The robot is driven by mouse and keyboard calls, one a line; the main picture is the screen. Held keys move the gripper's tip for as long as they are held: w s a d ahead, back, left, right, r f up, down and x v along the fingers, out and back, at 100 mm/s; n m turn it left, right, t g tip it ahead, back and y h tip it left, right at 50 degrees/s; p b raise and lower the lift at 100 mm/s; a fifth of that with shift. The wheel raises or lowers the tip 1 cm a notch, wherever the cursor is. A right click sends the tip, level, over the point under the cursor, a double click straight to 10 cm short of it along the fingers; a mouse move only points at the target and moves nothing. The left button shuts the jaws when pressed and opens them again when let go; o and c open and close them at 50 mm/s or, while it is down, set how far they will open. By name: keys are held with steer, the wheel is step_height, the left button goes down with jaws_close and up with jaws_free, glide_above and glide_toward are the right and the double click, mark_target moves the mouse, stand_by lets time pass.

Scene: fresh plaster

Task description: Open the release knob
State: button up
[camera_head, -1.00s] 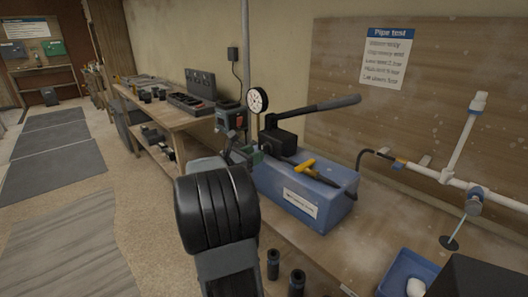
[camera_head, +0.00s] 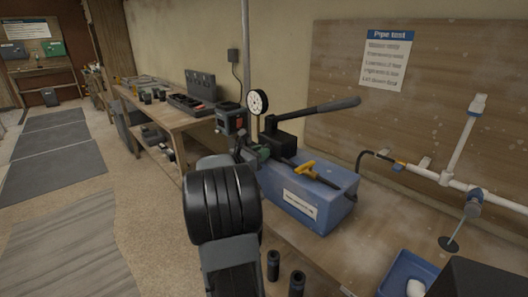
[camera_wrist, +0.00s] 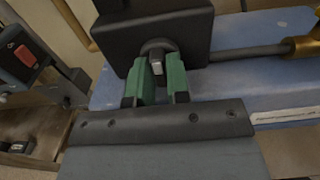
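The release knob (camera_wrist: 157,64), a small grey square-ended knob, stands out from the black block of the blue test pump (camera_head: 330,210). In the wrist view my gripper (camera_wrist: 160,75) reaches to it, with one green finger pad on each side of the knob. The pads are close together; whether they press on the knob or leave a small gap cannot be told. In the head view the gripper (camera_head: 260,153) is at the left end of the pump, partly behind my own dark arm.
A black pump lever (camera_head: 325,107) slants up to the right above the pump. A round gauge (camera_head: 258,102) stands at its left. White pipes (camera_head: 465,150) and a blue tray (camera_head: 408,272) are at the right.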

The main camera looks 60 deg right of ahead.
jaws_close()
steer(key=n+p, duration=0.1)
steer(key=p, duration=0.1)
steer(key=shift+r+p, duration=0.4)
steer(key=shift+r+n+p, duration=0.1)
steer(key=shift+n+p, duration=0.6)
steer(key=shift+p, duration=0.4)
steer(key=n+p, duration=0.3)
steer(key=p, duration=0.2)
steer(key=shift+f+n+p, duration=0.25)
steer(key=shift+n+p, duration=0.65)
steer(key=shift+p, duration=0.05)
steer(key=shift+f+n, duration=0.25)
steer(key=shift+n, duration=0.15)
